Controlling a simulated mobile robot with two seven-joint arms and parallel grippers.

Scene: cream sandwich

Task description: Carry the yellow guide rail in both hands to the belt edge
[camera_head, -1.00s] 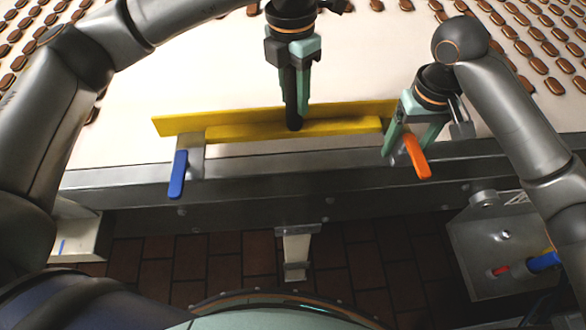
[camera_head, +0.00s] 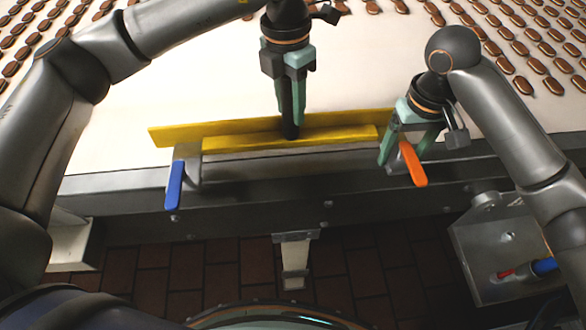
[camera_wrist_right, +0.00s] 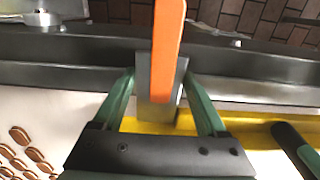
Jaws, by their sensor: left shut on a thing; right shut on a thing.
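The yellow guide rail (camera_head: 240,129) lies left to right along the near edge of the white belt (camera_head: 110,150) in the head view. It has a blue-handled clamp (camera_head: 175,184) at its left end and an orange-handled clamp (camera_head: 412,164) at its right end. My left gripper (camera_head: 290,132) points down and is shut on the middle of the rail. My right gripper (camera_head: 402,160) is shut at the orange-handled clamp; the right wrist view shows its fingers (camera_wrist_right: 163,115) on either side of the clamp's grey bracket. Whether the rail touches the belt is unclear.
A grey metal frame (camera_head: 250,200) runs along the belt's near side. A grey box (camera_head: 500,245) with red and blue parts hangs at the lower right. Rows of brown biscuits (camera_head: 525,85) lie on the belt at the far left and right. The belt's middle is bare.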

